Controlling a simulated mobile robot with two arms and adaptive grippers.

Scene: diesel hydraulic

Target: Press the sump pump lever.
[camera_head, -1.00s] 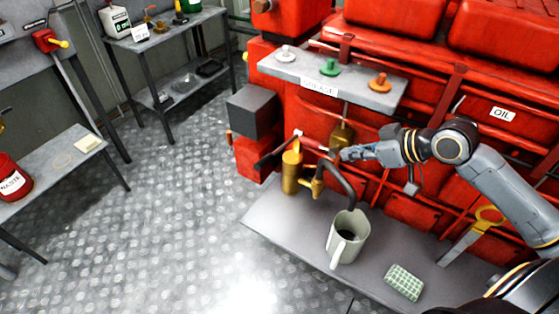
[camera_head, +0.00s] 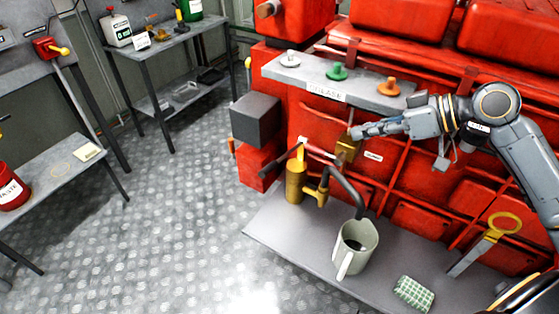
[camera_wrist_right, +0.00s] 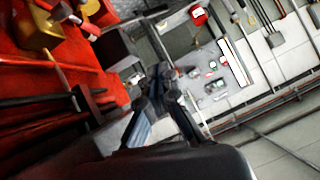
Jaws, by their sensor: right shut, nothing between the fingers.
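The brass sump pump (camera_head: 294,186) stands on the grey shelf at the front of the red engine. A thin lever (camera_head: 278,162) slants from its top down to the left and has a dark end. A brass spout and dark curved hose lead from the pump into a pale jug (camera_head: 354,248). My right gripper (camera_head: 354,132) is shut and empty, up and to the right of the pump, apart from the lever. It is close to a brass box (camera_head: 346,150) on the engine. Its fingers also show in the wrist view (camera_wrist_right: 161,76). My left gripper is not in view.
A narrow grey ledge (camera_head: 360,96) with white, green and orange knobs is above the gripper. A dark grey box (camera_head: 254,121) juts out left of the pump. A checked cloth (camera_head: 414,294) and yellow-handled tool (camera_head: 490,240) lie toward the right. The floor at left is clear.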

